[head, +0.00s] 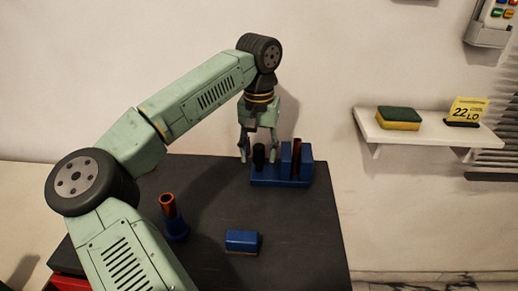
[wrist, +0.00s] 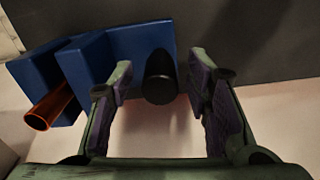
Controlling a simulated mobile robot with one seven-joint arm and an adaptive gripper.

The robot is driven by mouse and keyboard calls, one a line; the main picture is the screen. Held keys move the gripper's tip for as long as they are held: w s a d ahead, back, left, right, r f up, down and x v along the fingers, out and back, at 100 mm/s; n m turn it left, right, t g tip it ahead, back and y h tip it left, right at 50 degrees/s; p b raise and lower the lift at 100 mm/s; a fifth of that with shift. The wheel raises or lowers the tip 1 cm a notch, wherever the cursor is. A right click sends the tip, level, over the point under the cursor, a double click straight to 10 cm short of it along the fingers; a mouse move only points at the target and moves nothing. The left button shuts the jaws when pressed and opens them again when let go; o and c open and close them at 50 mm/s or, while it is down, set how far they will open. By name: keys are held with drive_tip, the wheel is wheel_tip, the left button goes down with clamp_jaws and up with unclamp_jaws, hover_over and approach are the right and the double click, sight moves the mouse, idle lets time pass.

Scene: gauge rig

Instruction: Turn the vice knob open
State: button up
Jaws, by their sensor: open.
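The blue vice (head: 268,181) sits at the back of the dark table. Its black knob (head: 259,157) stands upright at the left end. An orange-brown tube (head: 296,158) stands upright between the vice's blocks. My gripper (head: 259,154) points down over the vice's left end, with its fingers on either side of the knob. The tube (wrist: 52,107) shows left of the gripper, outside the fingers.
On the table (head: 300,235), a blue holder (head: 177,230) with an orange tube (head: 168,205) stands left, and a small blue block (head: 242,240) lies near the middle. A wall shelf (head: 425,137) at right bears a sponge (head: 399,118) and a yellow sign (head: 467,110). The table's right part is clear.

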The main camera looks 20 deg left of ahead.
clamp_jaws()
idle(0.5)
drive_tip(key=shift+n, duration=0.3)
drive_tip(key=n+b, duration=0.1)
drive_tip(key=n, duration=0.3)
drive_tip(key=shift+n, duration=0.3)
drive_tip(key=n+b, duration=0.1)
drive_tip(key=n, duration=0.9)
drive_tip(key=shift+n+b, duration=0.4)
drive_tip(key=n, duration=0.5)
drive_tip(key=shift+b, duration=0.3)
drive_tip(key=shift+n, duration=0.3)
